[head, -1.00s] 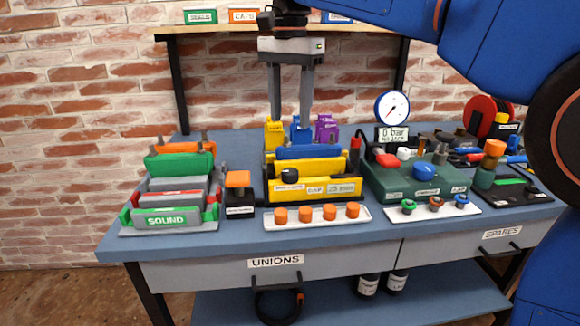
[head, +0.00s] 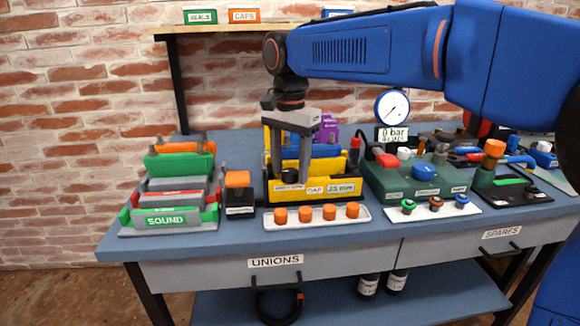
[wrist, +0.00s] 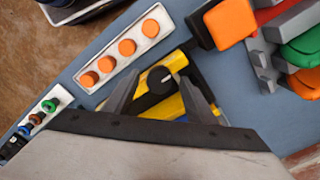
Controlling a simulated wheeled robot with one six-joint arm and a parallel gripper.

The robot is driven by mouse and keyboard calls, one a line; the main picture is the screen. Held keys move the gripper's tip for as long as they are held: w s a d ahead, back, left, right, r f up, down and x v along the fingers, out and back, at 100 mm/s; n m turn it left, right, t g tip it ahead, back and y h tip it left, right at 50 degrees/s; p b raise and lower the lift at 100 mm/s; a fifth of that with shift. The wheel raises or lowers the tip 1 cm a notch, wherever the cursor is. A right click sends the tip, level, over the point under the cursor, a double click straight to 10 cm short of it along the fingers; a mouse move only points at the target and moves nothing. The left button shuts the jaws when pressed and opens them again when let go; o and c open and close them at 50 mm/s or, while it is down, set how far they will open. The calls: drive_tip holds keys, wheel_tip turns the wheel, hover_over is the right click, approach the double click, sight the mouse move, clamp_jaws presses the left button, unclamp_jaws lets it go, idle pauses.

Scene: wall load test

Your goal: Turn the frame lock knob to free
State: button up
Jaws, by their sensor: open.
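The black frame lock knob (head: 289,175) sits on the front left of the yellow frame (head: 328,197), just above a small white label. In the wrist view the round knob (wrist: 160,79) shows a white pointer mark on its top. My gripper (head: 290,174) is open and points down, with one finger on either side of the knob. In the wrist view the fingers (wrist: 160,88) also stand apart around the knob, with nothing clamped. Whether a finger touches the knob cannot be told. The label's text is too small to read surely.
A white tray (head: 265,219) with several orange caps lies in front of the frame. A grey and green "SOUND" fixture (head: 135,229) and an orange-topped black block (head: 239,195) stand left. A green unit (head: 400,184) with a gauge (head: 392,106) stands right.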

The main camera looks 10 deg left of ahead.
drive_tip(key=shift+c, duration=0.6)
drive_tip(key=c, duration=0.9)
drive_tip(key=shift+n, duration=0.4)
drive_tip(key=n, duration=0.3)
drive_tip(key=shift+n, duration=0.4)
drive_tip(key=n, duration=0.9)
drive_tip(key=shift+n, duration=2)
